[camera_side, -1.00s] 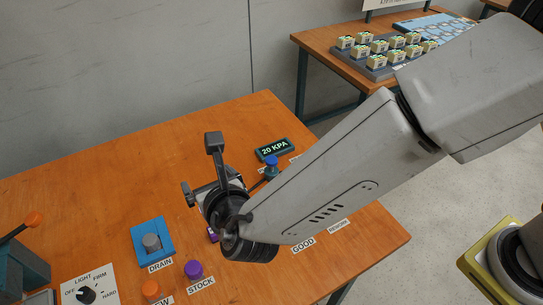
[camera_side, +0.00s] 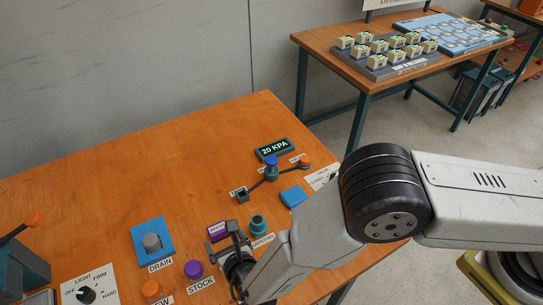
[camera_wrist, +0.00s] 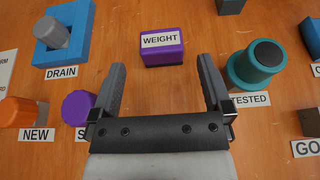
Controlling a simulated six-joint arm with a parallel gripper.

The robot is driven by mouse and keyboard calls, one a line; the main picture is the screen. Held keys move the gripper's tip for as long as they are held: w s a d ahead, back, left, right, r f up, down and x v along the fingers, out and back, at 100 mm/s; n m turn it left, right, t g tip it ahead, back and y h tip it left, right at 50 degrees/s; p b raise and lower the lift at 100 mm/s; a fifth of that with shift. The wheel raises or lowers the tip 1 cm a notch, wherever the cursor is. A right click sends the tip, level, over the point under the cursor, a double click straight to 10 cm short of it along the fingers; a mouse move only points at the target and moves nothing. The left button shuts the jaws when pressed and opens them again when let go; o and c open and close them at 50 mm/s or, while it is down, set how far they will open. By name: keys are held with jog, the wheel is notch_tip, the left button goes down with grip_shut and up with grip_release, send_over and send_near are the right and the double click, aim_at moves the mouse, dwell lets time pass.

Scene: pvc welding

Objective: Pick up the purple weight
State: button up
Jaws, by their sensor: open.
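The purple weight (camera_side: 217,231) is a small block with a white WEIGHT label, resting on the orange table. In the wrist view the purple weight (camera_wrist: 163,58) lies ahead of my gripper, centred between the lines of its two fingers. My gripper (camera_side: 227,243) is low over the table near the weight in the side view. In the wrist view my gripper (camera_wrist: 160,66) has its fingers spread wide with nothing between them. The fingertips appear just short of the weight. Its exact height above the table is hard to tell.
A teal cylinder (camera_wrist: 256,62) stands right of the weight, by a partly hidden label. A blue drain tray (camera_wrist: 83,28) with a grey cylinder is at left. A purple cylinder (camera_wrist: 78,107) and an orange one (camera_wrist: 18,112) stand near the left finger. Bare table surrounds the weight.

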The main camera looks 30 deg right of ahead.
aim_at(219, 231)
jog(key=shift+f, duration=0.25)
jog(key=shift+x, duration=1.3)
jog(key=shift+w, duration=0.1)
jog(key=shift+x, duration=2.5)
jog(key=shift+c, duration=0.2)
grip_shut()
